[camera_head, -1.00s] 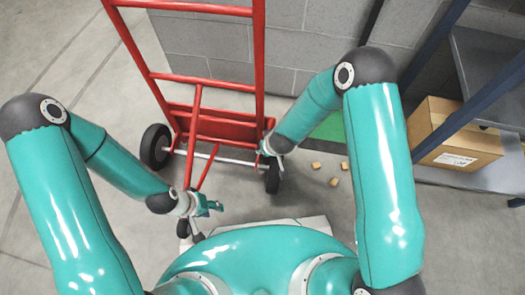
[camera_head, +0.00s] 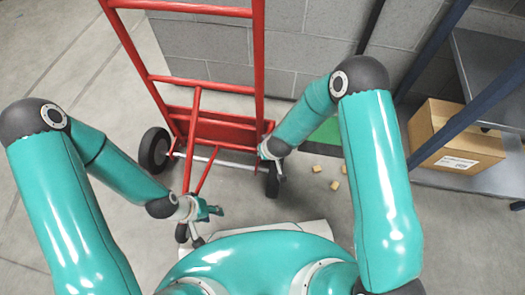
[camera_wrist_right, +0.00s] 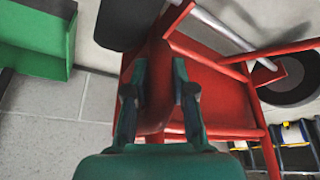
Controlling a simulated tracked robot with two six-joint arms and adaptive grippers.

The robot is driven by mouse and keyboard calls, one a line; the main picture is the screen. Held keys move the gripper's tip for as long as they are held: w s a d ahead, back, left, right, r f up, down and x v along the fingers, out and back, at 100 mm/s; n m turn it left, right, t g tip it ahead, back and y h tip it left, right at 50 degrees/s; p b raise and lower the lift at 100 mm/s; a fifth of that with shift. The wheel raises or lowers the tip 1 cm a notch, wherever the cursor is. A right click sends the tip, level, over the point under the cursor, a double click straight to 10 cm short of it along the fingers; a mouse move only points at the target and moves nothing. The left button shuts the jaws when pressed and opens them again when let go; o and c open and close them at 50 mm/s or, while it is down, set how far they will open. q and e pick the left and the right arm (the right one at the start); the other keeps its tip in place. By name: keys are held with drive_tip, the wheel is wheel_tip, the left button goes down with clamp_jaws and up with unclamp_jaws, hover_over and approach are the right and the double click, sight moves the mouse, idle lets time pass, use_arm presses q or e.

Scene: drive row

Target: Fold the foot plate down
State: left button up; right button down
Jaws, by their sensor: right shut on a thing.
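A red hand truck (camera_head: 260,60) stands in front of me in the head view. Its red foot plate (camera_head: 228,128) is up against the lower frame, above the axle and between the wheels. My right gripper (camera_head: 275,150) is at the plate's right side, low by the right wheel. In the right wrist view my right gripper (camera_wrist_right: 155,88) has its two fingers on either side of a red edge of the foot plate (camera_wrist_right: 213,100), shut on it. My left gripper (camera_head: 208,212) is low beside the truck's red strut; its fingers are too small to read.
A cardboard box (camera_head: 455,135) sits on a shelf unit at the right. Several small tan blocks (camera_head: 334,185) lie on the floor right of the truck. A grey block wall (camera_head: 310,40) stands behind. Floor left of the truck is clear.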

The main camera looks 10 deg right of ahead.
drive_tip(key=shift+d+r+p, duration=0.1)
drive_tip(key=shift+r+p, duration=0.05)
drive_tip(key=shift+p, duration=0.25)
drive_tip(key=w+p, duration=0.1)
drive_tip(key=p, duration=0.4)
drive_tip(key=w+d+r+g+p, duration=0.1)
drive_tip(key=p, duration=0.5)
drive_tip(key=shift+w, duration=0.2)
drive_tip(key=shift+w+f+p, duration=0.15)
drive_tip(key=shift+p, duration=0.2)
drive_tip(key=shift+f, duration=0.1)
